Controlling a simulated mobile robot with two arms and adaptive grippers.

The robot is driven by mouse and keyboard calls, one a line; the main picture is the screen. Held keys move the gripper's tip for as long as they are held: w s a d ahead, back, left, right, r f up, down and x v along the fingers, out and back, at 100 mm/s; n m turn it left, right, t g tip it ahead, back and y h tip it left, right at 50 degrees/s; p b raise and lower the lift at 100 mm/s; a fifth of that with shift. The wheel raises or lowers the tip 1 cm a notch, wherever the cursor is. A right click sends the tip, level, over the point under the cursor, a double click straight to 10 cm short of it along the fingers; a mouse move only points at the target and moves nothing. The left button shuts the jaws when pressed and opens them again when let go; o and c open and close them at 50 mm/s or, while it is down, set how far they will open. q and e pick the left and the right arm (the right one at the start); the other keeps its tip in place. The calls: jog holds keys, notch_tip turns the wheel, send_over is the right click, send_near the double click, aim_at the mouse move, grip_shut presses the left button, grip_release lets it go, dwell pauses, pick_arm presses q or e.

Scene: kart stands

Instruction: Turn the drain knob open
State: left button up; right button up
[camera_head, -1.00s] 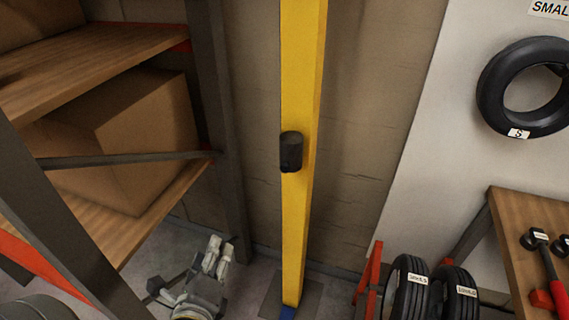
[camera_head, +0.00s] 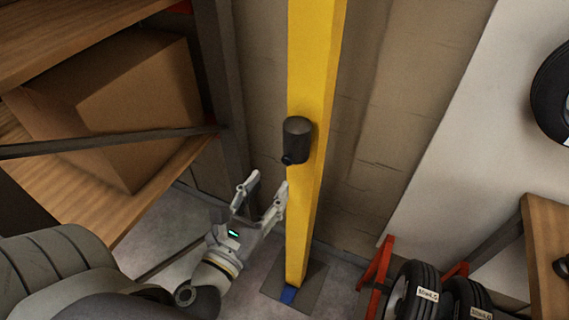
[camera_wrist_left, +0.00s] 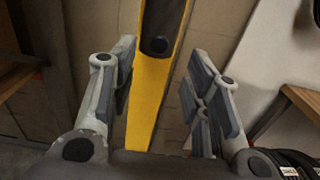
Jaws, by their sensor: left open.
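A black cylinder-shaped piece (camera_head: 298,139) is fixed to the front of a yellow post (camera_head: 311,210). I cannot tell for certain that it is the drain knob; no label or marking shows on it. My left gripper (camera_head: 265,192) is open and empty, below and left of the black piece, close to the post. In the left wrist view the black piece (camera_wrist_left: 157,46) shows ahead, between and beyond the open fingers (camera_wrist_left: 160,85), with the post (camera_wrist_left: 152,100) running down between them. The fingers are apart from the black piece. My right gripper is not in view.
A shelf (camera_head: 165,185) with a cardboard box (camera_head: 120,110) stands at the left. Tyres (camera_head: 415,290) on a red rack (camera_head: 378,272) and a wooden table (camera_head: 545,260) stand at the right. The post's base plate (camera_head: 308,290) is on the floor.

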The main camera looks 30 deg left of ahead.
aim_at(286, 162)
pick_arm(q)
jog(key=shift+w+a+p, duration=0.15)
jog(key=shift+w+p, duration=0.15)
jog(key=shift+w, duration=1.75)
jog(key=shift+w+a+p, duration=0.1)
jog(key=shift+w+p, duration=0.15)
jog(key=shift+w, duration=1.8)
jog(key=shift+c, duration=0.3)
grip_shut()
